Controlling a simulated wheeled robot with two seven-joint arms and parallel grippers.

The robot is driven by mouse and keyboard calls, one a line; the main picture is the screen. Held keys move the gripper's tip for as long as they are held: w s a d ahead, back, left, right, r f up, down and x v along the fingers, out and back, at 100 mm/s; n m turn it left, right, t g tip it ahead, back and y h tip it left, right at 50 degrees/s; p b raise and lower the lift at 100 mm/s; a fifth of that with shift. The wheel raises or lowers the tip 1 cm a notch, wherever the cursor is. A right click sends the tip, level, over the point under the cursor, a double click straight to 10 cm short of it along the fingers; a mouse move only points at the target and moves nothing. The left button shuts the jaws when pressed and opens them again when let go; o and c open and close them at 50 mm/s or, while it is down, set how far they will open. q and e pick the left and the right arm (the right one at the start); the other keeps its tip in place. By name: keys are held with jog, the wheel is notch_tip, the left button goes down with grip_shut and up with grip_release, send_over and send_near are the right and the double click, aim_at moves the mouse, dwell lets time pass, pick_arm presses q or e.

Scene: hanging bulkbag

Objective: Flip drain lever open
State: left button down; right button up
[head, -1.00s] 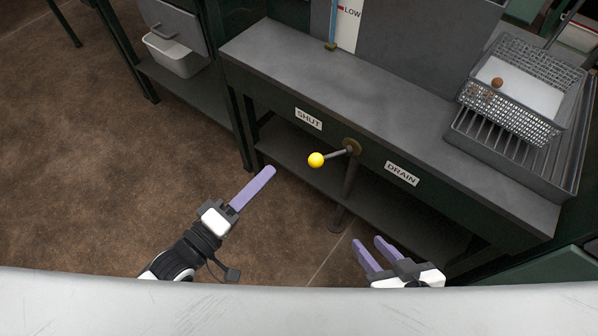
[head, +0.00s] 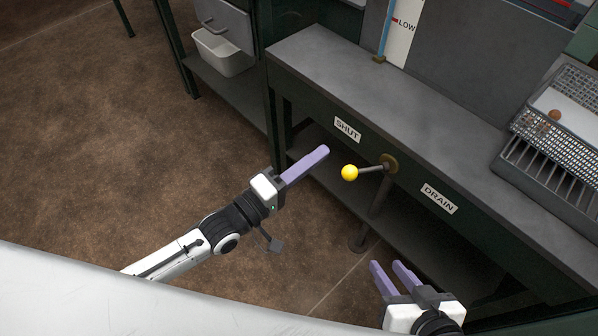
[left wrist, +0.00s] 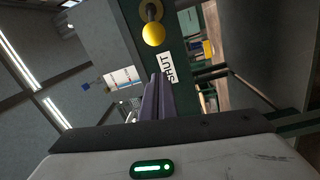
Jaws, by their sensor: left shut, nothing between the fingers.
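The drain lever (head: 372,169) is a short metal rod with a yellow ball knob (head: 349,173), fixed at a brass hub (head: 388,163) on the dark green front rail. The knob points left, toward the SHUT label (head: 347,130); the DRAIN label (head: 439,198) is to the right of the hub. My left gripper (head: 325,151) is shut and empty, its fingertips left of the knob and apart from it. In the left wrist view the fingers (left wrist: 158,92) point toward the SHUT label (left wrist: 168,67), with the knob (left wrist: 153,34) above. My right gripper (head: 388,266) is open and empty, below the lever.
A grey bench top (head: 330,60) runs above the rail, with a level gauge (head: 405,25) behind it. A pipe (head: 378,205) drops below the hub, above a lower shelf. The floor at left is clear.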

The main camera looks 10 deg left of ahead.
aim_at(365, 171)
pick_arm(q)
jog(key=shift+s+d+f+b, duration=0.1)
jog(key=shift+s+d, duration=0.1)
jog(key=shift+d, duration=0.45)
jog(key=shift+s+d+f+b, duration=0.1)
jog(key=shift+s+d, duration=0.1)
jog(key=shift+d, duration=0.4)
jog(key=shift+s+d+f+b, duration=0.1)
jog(key=shift+s+d, duration=0.1)
jog(key=shift+d, duration=0.45)
